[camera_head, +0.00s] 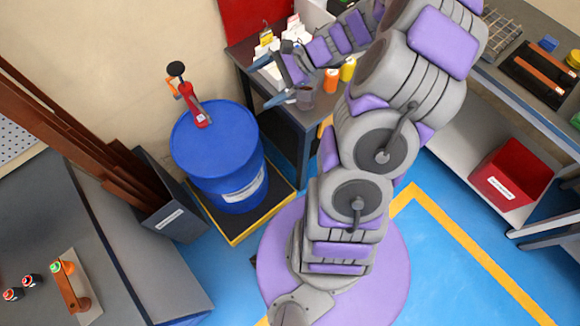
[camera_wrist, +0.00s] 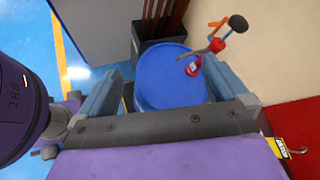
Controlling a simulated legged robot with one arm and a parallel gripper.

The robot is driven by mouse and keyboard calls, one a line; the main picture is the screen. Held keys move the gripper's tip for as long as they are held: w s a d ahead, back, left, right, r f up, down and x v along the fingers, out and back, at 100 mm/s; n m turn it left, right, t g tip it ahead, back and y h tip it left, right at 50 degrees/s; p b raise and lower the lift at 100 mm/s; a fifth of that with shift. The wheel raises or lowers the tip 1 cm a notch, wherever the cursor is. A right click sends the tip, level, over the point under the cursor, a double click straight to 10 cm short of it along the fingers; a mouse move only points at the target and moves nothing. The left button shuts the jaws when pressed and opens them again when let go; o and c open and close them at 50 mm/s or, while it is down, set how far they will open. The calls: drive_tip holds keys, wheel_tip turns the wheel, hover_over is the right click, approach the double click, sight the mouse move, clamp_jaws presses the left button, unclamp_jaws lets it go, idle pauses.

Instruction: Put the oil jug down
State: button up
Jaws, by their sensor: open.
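My gripper (camera_head: 262,84) is open, with its fingers spread beside the corner of the dark bench in the head view. In the wrist view my gripper (camera_wrist: 162,78) shows nothing held between its fingers. A small grey, see-through vessel (camera_head: 305,98) stands on the bench just right of the nearer finger; it may be the oil jug, but it is too small and partly covered to be sure. It looks upright and apart from the fingers.
A blue drum (camera_head: 215,150) with a red hand pump (camera_head: 197,112) stands left of the dark bench (camera_head: 292,122). Orange (camera_head: 331,81) and yellow (camera_head: 348,69) bottles stand near the vessel. A red bin (camera_head: 510,172) is on the right-hand shelf.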

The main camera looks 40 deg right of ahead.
drive_tip(key=s+a+r+n+g+h, duration=0.2)
drive_tip(key=s+a+r+n+g, duration=0.1)
drive_tip(key=s+a+n, duration=0.3)
drive_tip(key=s+a+r+n+g+h, duration=0.2)
drive_tip(key=s+a+r+n+g, duration=0.25)
drive_tip(key=s+a, duration=0.3)
drive_tip(key=s+d+r+n+h, duration=0.1)
drive_tip(key=s+n+h, duration=0.5)
drive_tip(key=s, duration=0.7)
drive_tip(key=shift+s+d+r+n+t+h, duration=0.25)
drive_tip(key=shift+s+d+n+t+h, duration=0.15)
drive_tip(key=shift+n, duration=0.25)
drive_tip(key=shift+a, duration=0.1)
